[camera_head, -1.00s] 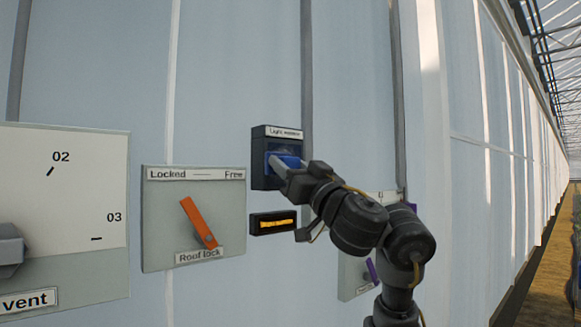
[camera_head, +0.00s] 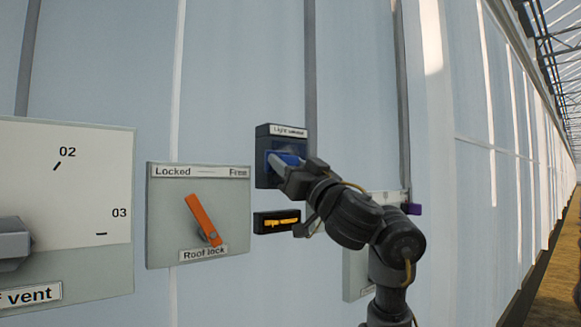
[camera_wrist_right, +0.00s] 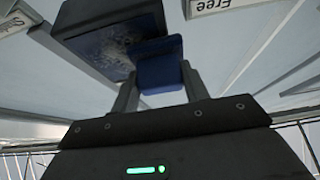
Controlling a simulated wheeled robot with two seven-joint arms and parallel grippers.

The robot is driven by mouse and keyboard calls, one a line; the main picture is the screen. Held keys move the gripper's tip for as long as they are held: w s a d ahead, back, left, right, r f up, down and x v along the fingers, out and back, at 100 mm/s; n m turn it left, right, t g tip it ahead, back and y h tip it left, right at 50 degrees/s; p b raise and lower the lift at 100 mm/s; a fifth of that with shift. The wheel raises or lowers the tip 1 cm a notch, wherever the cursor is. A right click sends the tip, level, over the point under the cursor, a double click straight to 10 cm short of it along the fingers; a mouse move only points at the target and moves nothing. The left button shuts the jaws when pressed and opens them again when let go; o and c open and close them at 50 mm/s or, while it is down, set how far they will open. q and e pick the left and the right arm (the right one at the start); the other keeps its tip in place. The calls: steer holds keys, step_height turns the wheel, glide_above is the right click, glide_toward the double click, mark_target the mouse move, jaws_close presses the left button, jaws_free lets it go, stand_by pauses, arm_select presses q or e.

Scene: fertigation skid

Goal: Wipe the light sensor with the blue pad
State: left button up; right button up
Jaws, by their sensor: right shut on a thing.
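The light sensor (camera_head: 265,144) is a dark box with a "Light sensor" label on the wall, right of the roof lock panel. In the right wrist view, the sensor (camera_wrist_right: 85,17) shows a dark blue face with pale specks. My right gripper (camera_head: 279,164) is shut on the blue pad (camera_head: 291,158). In the wrist view the pad (camera_wrist_right: 160,70) sits between the fingers and overlaps the sensor's face. Whether it touches the face I cannot tell. The arm hides part of the sensor's lower right. My left gripper is not in view.
A small amber display (camera_head: 277,222) is below the sensor. The roof lock panel (camera_head: 165,225) has an orange lever (camera_head: 203,220). A vent panel (camera_head: 95,255) with a grey knob (camera_head: 10,243) is at far left. Another panel (camera_head: 355,272) is partly behind my right arm.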

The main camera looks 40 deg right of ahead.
steer(key=shift+w, duration=0.15)
steer(key=shift+d, duration=0.15)
steer(key=shift+d, duration=0.25)
steer(key=d, duration=0.3)
steer(key=shift+d+b, duration=0.2)
steer(key=shift+b, duration=0.1)
steer(key=shift+d, duration=0.1)
steer(key=shift+d, duration=2)
